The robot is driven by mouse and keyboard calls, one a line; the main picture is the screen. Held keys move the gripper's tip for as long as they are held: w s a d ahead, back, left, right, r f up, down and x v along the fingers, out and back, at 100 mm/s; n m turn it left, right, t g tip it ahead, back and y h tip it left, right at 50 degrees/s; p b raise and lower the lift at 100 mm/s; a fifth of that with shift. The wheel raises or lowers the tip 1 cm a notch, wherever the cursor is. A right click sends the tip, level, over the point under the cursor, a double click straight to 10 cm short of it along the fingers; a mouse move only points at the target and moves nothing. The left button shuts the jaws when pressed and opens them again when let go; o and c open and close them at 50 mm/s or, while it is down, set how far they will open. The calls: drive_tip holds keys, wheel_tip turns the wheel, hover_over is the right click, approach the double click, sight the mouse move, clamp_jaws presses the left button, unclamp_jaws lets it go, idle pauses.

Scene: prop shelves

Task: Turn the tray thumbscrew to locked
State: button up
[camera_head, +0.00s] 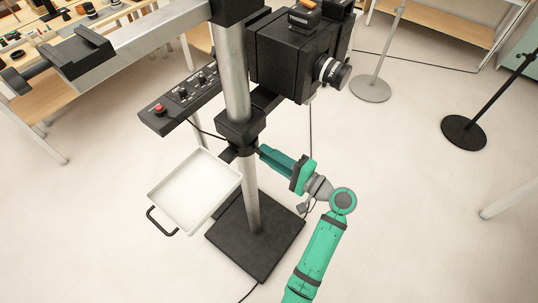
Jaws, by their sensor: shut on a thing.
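The white tray (195,188) with a black handle (158,222) juts out to the left from a black clamp collar (238,130) on the grey metal column (236,75). It looks empty. My gripper (264,151) reaches in from the right, and its fingertips are at the lower right side of the collar. It is shut on the tray thumbscrew, which the fingers hide. I cannot see which way the thumbscrew points or any locked mark.
A large black camera (285,55) hangs above my gripper. A black control box (180,98) with a red button is above the tray. The column stands on a black base plate (255,236). Stand bases (370,89) and a shelf (440,20) are at the upper right. Open floor lies below the tray.

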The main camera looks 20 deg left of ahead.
drive_tip(key=m, duration=1.2)
drive_tip(key=shift+m, duration=0.3)
idle(0.4)
drive_tip(key=o, duration=1.1)
drive_tip(key=shift+c, duration=0.2)
drive_tip(key=shift+d, duration=0.1)
drive_tip(key=v, duration=1)
drive_tip(key=shift+s+d, duration=0.2)
drive_tip(key=shift+d, duration=0.1)
